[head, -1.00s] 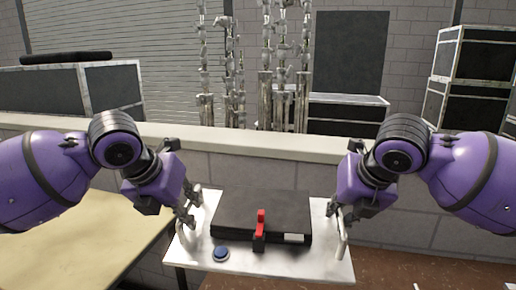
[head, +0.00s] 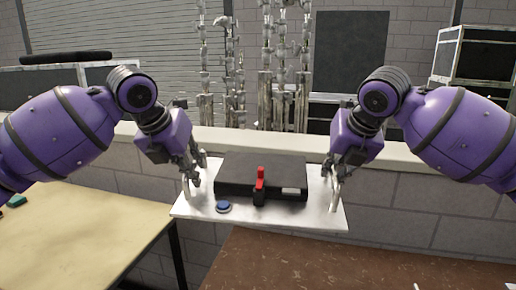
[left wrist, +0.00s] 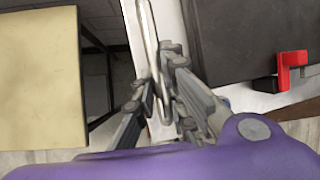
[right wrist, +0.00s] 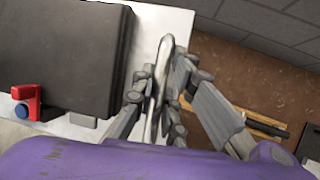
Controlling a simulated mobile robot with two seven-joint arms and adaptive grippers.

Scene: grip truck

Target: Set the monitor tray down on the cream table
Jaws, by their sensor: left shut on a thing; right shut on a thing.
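The monitor tray (head: 260,221) is a white board with a metal handle at each end. It carries a flat black monitor box (head: 262,176), a red-and-black clamp (head: 260,185) and a blue round button (head: 223,207). My left gripper (head: 190,178) is shut on the left handle (left wrist: 146,38). My right gripper (head: 333,178) is shut on the right handle (right wrist: 163,62). The tray is held in the air between both arms, roughly level. The cream table (head: 80,235) is at the lower left, to the left of the tray.
A brown table (head: 350,262) lies in front and below the tray, mostly bare. In the right wrist view, light sticks and a dark tool (right wrist: 255,122) lie on it. A low block wall (head: 410,205) runs behind. The cream table's visible top is largely clear, with a small green item (head: 17,201) at its left edge.

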